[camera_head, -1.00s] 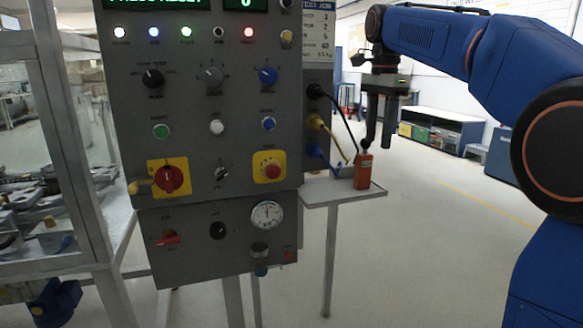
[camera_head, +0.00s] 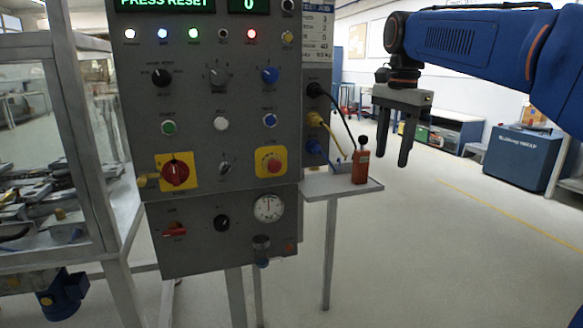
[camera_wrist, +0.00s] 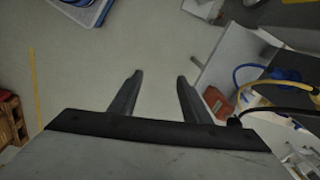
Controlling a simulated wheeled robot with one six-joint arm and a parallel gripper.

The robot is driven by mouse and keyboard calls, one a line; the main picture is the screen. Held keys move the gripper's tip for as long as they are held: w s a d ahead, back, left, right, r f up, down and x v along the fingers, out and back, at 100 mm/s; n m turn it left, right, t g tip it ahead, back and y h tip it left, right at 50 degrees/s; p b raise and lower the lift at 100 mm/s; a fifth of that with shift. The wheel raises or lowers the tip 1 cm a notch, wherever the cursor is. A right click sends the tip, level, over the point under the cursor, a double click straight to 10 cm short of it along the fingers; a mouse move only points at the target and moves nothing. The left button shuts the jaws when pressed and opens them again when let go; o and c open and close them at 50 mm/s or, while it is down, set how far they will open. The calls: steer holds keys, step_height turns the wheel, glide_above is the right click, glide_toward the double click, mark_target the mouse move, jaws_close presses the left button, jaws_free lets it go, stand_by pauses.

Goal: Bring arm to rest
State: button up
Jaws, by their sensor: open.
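My blue arm (camera_head: 480,40) reaches in from the upper right in the head view. My gripper (camera_head: 393,150) hangs with its two dark fingers pointing down and apart, open and empty. It is to the right of the small shelf (camera_head: 345,186) and the orange-red block-like device (camera_head: 361,167) standing on it. In the wrist view my gripper (camera_wrist: 158,85) has only bare floor between its fingers. The orange-red device (camera_wrist: 218,103) shows there to the right of the fingers, clear of them.
A grey control panel (camera_head: 190,100) with knobs, buttons and cables stands left of the shelf. A glass-walled machine (camera_head: 100,140) is at the far left. A blue bin (camera_head: 522,157) and a cabinet (camera_head: 448,132) stand behind on the right. The floor (camera_head: 430,260) at right is open.

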steer(key=s+d+f+n+t, duration=0.2)
steer(key=s+f+n, duration=0.4)
steer(key=s+f, duration=0.8)
steer(key=s+d+f+n+t, duration=0.2)
steer(key=s+f+n, duration=0.3)
steer(key=s+f, duration=0.9)
steer(key=shift+d+n, duration=0.4)
steer(key=shift+d, duration=0.2)
